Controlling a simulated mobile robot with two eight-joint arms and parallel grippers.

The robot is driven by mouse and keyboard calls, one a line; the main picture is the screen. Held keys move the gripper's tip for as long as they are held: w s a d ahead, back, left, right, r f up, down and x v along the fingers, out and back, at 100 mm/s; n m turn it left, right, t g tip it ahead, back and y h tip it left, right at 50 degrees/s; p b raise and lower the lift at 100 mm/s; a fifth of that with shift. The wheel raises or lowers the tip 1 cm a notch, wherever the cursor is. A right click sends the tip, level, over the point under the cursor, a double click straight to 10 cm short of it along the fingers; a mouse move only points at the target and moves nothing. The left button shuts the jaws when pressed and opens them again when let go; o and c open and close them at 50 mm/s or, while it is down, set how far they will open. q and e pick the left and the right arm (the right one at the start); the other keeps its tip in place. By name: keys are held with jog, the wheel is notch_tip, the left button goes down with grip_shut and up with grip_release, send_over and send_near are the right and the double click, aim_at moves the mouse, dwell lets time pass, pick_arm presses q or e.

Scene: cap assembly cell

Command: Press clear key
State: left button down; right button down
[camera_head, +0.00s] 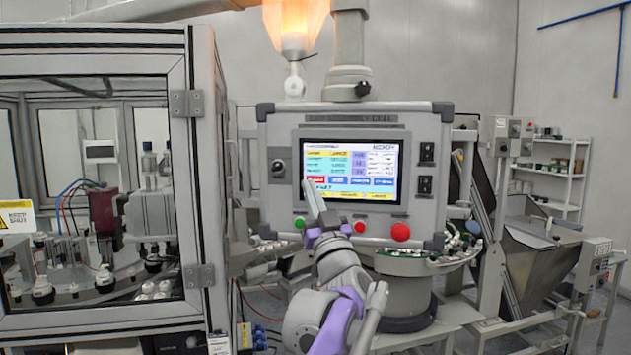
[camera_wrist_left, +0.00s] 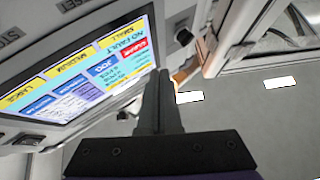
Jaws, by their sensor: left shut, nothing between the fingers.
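The control panel (camera_head: 280,125) carries a lit touchscreen (camera_head: 378,145) with rows of coloured keys. A red key (camera_head: 315,180) sits at the screen's lower left, and it also shows in the left wrist view (camera_wrist_left: 143,47). Its label is too small to read surely, and I cannot make out a key marked clear. My left gripper (camera_head: 309,188) is shut and empty, its tips over the screen's lower left edge just below the red key. The fingers also show in the left wrist view (camera_wrist_left: 158,76), near the screen; I cannot tell whether they touch it. My right gripper is not in view.
Below the screen are a green button (camera_head: 299,223), a smaller red button (camera_head: 360,227) and a large red button (camera_head: 400,232). A knob (camera_head: 278,168) sits left of the screen. A framed glass enclosure (camera_head: 204,150) stands close on the left.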

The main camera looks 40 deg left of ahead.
pick_arm(q)
jog(key=shift+s+d, duration=0.25)
jog(key=shift+s, duration=0.2)
jog(key=shift+s+d, duration=0.2)
jog(key=shift+s, duration=0.25)
jog(key=d+f+m+t+h, duration=0.1)
jog(key=d+f+m+h, duration=0.3)
jog(key=d+f+h, duration=0.4)
jog(key=d+f+m+h, duration=0.4)
jog(key=d+f+h, duration=0.1)
jog(key=f, duration=0.5)
jog(key=d+f+m+t+h, duration=0.1)
jog(key=d+f+m+h, duration=0.3)
jog(key=d+f+h, duration=0.45)
jog(key=s+f+g, duration=0.5)
jog(key=s+f, duration=0.5)
jog(key=f, duration=0.3)
jog(key=s+d+f+g, duration=0.1)
jog(key=s+f+g, duration=0.4)
jog(key=s+f, duration=0.6)
notch_tip(320, 180, down, 3)
jog(key=shift+s+d, duration=0.15)
